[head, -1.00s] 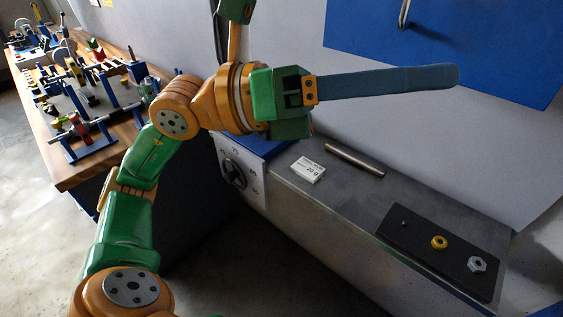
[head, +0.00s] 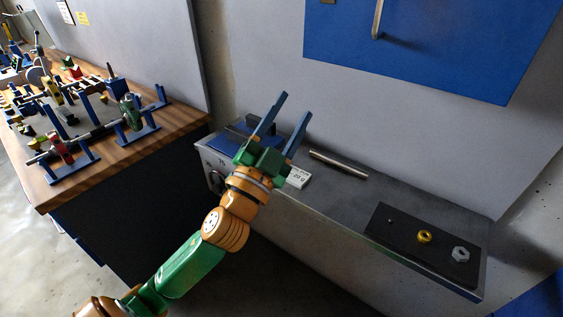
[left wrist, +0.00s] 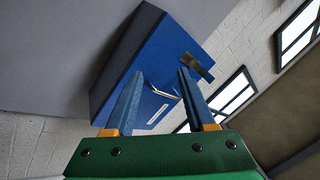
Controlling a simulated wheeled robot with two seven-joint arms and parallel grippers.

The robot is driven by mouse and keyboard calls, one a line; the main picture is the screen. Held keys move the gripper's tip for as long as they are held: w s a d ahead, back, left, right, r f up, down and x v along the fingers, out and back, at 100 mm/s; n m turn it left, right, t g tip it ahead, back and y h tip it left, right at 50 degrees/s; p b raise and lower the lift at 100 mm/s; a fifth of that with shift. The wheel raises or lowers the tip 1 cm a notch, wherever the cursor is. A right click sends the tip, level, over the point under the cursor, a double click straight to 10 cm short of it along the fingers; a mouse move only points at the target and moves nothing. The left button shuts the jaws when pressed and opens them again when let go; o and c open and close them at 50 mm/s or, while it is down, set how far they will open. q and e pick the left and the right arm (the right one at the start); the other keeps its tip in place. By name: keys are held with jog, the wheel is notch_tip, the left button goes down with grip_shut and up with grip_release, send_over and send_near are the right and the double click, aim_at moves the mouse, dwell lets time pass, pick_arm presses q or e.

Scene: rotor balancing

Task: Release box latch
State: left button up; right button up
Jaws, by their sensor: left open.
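A blue wall box (head: 440,55) hangs at the top right of the head view, with a metal bar handle (head: 377,20) on its front. The left wrist view shows the box (left wrist: 122,60) tilted, with its handle (left wrist: 163,92). A brass-coloured piece (left wrist: 198,67), perhaps the latch, is at the box's edge near the right finger. My left gripper (head: 295,105) is open and empty, its blue fingers pointing up over the bench, clear of the box in the head view. The fingers also show in the left wrist view (left wrist: 160,75). My right gripper is out of view.
Below the box, a grey bench (head: 345,203) carries a metal rod (head: 338,164), a white 20 g label block (head: 298,178) and a dark plate (head: 400,248) with a yellow ring and a nut. A wooden table (head: 55,190) crowded with fixtures stands at left.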

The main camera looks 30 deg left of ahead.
pick_arm(q)
notch_tip(320, 180, down, 12)
jog(key=a+n+g+y, duration=0.2)
jog(key=n+g, duration=0.2)
jog(key=g, duration=0.1)
jog(key=shift+w, duration=0.35)
jog(key=s+f+g+h, duration=0.15)
jog(key=f+g, duration=0.25)
jog(key=f, duration=1.1)
jog(key=s+f+g+y, duration=0.15)
jog(key=f+g, duration=0.25)
jog(key=f, duration=1.1)
jog(key=s+d+f+n+g+h, duration=0.1)
jog(key=s+d+f+g, duration=0.15)
jog(key=s+f, duration=0.7)
jog(key=s+d+f+g+h, duration=0.1)
jog(key=s+f+g, duration=0.2)
jog(key=s+f, duration=0.6)
jog(key=s+d+f+g, duration=0.1)
jog(key=s+f+g, duration=0.1)
jog(key=s, duration=0.5)
jog(key=s+d+f+n+g, duration=0.1)
jog(key=s, duration=0.6)
jog(key=shift+s+f+g+h, duration=0.25)
jog(key=shift+f+g+h, duration=0.1)
jog(key=shift+f+h, duration=0.05)
